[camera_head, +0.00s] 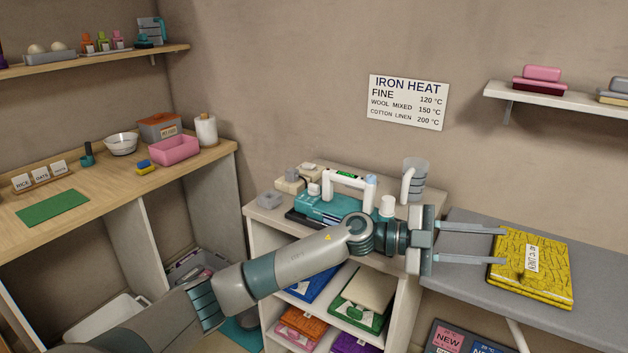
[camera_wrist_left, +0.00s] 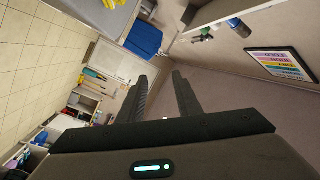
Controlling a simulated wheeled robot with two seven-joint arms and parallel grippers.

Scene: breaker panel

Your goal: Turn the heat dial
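A teal iron (camera_head: 325,205) with a white handle stands on the white shelf unit's top at centre. A small green display (camera_head: 347,175) shows on its handle. I cannot clearly make out the heat dial; my left arm covers the iron's lower right part. The iron heat sign (camera_head: 407,102) on the wall lists fine 120, wool mixed 150 and cotton linen 200 °C. My left gripper (camera_head: 505,246) is open, to the right of the iron. Its fingertips are at the left edge of a folded yellow cloth (camera_head: 553,265) with a white label. The open fingers also show in the left wrist view (camera_wrist_left: 162,78), with nothing between them. My right gripper is out of view.
The cloth lies on a grey ironing board (camera_head: 460,285). A clear measuring cup (camera_head: 416,176) stands behind the iron. Folded cloths fill the shelves below. A wooden counter (camera_head: 110,185) at left holds a pink box (camera_head: 174,149) and a bowl (camera_head: 121,142).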

